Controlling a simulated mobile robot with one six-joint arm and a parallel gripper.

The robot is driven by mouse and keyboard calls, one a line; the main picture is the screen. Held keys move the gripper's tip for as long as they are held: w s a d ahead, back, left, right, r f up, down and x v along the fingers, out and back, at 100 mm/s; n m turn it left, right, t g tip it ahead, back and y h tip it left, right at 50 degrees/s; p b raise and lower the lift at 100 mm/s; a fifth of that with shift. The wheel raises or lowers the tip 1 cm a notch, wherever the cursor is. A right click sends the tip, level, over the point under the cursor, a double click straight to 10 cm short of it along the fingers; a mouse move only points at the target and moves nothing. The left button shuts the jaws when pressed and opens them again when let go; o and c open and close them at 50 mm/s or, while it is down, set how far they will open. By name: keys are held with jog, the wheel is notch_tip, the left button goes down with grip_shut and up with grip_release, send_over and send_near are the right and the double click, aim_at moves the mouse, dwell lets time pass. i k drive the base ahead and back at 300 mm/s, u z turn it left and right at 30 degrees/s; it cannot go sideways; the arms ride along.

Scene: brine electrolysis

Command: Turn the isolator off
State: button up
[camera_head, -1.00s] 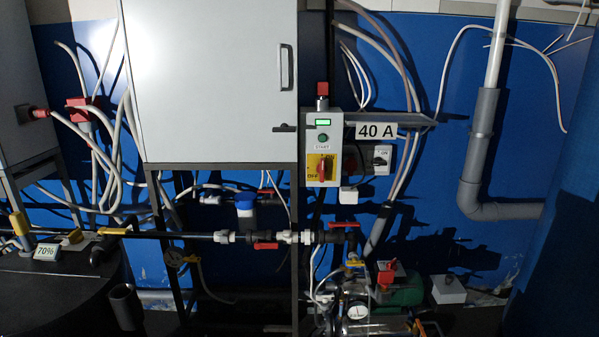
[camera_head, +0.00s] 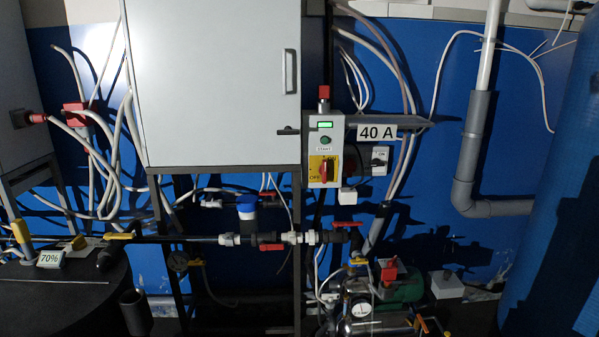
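The isolator is a red rotary handle (camera_head: 323,171) on a yellow plate, low on a grey control box (camera_head: 337,131) mounted right of the white cabinet. The handle looks roughly upright. "OFF" is legible at the plate's lower left, and a label at its upper right is too small to read surely. Above it are a green START button (camera_head: 325,140), a lit green display (camera_head: 325,125) and a red part on top (camera_head: 324,93). My gripper is not in view.
A white cabinet (camera_head: 215,85) stands left of the box. Pipes with red valve handles (camera_head: 347,224) and a green pump (camera_head: 405,287) lie below. A blue tank (camera_head: 550,190) fills the right edge.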

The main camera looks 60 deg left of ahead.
aim_at(323, 170)
jog(key=u, duration=0.55)
jog(key=k, duration=0.3)
jog(key=u, duration=2.75)
jog(key=k, duration=0.7)
jog(key=z, duration=0.25)
jog(key=i, duration=0.7)
jog(key=z, duration=0.1)
